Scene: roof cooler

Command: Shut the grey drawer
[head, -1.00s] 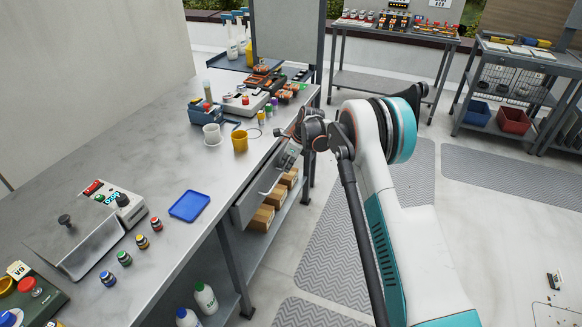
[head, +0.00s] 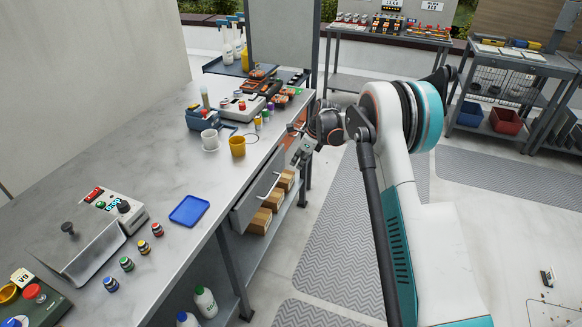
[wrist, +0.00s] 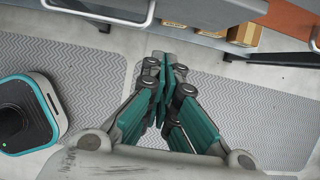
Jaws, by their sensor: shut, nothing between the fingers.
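The grey drawer (head: 256,193) sits under the edge of the long workbench, with a bar handle on its front. Its front and handle (wrist: 120,14) also show along the top of the wrist view. How far it stands out from the bench is hard to tell. My gripper (head: 297,158) is at the drawer's far end, in front of the bench side. In the wrist view my gripper (wrist: 165,68) has its teal fingers together, empty, and a gap of floor shows between them and the drawer front.
An orange drawer front (head: 295,132) is beside the grey one, partly behind my gripper. Cardboard boxes (head: 272,200) lie on the shelf below. The workbench (head: 190,245) holds a blue tray, cups and jars.

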